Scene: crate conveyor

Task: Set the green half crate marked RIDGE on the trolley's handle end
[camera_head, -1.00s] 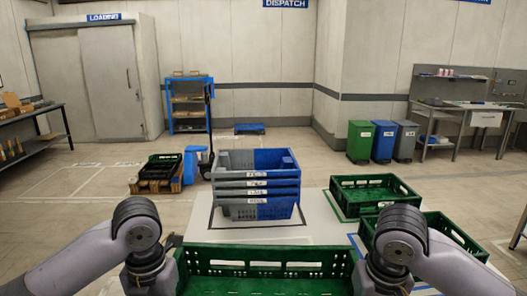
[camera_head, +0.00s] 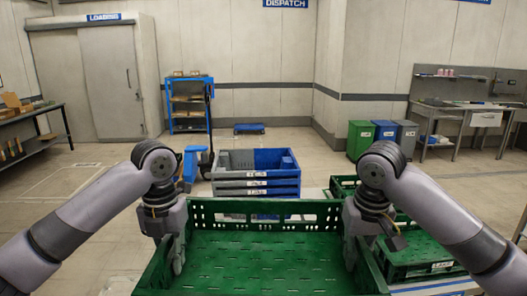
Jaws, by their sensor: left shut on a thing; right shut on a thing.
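A large green crate (camera_head: 265,213) is held level in front of me, empty, its slatted floor showing. My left gripper (camera_head: 178,255) is shut on its left side and my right gripper (camera_head: 350,250) is shut on its right side. No mark is readable on this crate. Another green crate (camera_head: 425,258) stands low at the right, with a small white label too small to read. A further green crate (camera_head: 343,187) is mostly hidden behind my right arm. I cannot make out the trolley's handle end.
A stack of grey and blue crates (camera_head: 257,183) with white labels stands just beyond the held crate. Behind it are a blue pallet jack (camera_head: 192,165), a blue shelf rack (camera_head: 190,105) and a low blue platform (camera_head: 249,129). Bins (camera_head: 382,140) and a workbench (camera_head: 470,112) line the right.

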